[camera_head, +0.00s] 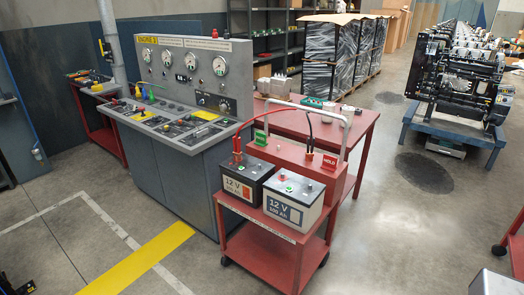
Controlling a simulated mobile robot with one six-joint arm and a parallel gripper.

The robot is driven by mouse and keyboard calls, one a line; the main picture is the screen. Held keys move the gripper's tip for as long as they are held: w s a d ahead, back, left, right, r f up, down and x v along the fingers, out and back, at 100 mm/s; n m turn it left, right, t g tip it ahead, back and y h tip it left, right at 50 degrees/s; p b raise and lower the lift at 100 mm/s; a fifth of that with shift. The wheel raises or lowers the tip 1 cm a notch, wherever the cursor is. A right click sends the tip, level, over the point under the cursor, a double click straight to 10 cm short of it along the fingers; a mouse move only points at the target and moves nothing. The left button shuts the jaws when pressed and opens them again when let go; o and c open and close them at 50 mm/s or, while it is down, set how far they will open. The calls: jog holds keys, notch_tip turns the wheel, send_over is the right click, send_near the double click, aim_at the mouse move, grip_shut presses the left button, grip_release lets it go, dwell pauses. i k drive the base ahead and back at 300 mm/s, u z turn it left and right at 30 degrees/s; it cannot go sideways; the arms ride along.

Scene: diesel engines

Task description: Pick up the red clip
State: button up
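The red clip (237,146) stands upright at the back left of the dark 12 V battery (243,178) on the red cart. It appears to be on or right beside a battery terminal; I cannot tell whether it grips it. A red cable (252,117) arches up from the clip toward the right. A second clip, dark with an orange-brown part (309,155), is on the cart's raised red box, with a black cable. My gripper is not visible in this view.
The red cart (262,238) carries a green tag (261,138), a red HOLD sign (329,162) and a grey hoop handle. A grey control console (180,120) stands behind left. The floor in front is open.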

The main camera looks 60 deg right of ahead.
aim_at(237, 152)
jog(key=u, duration=0.85)
jog(key=i, duration=1.45)
jog(key=z, duration=4.95)
jog(key=i, duration=0.15)
jog(key=u, duration=2.55)
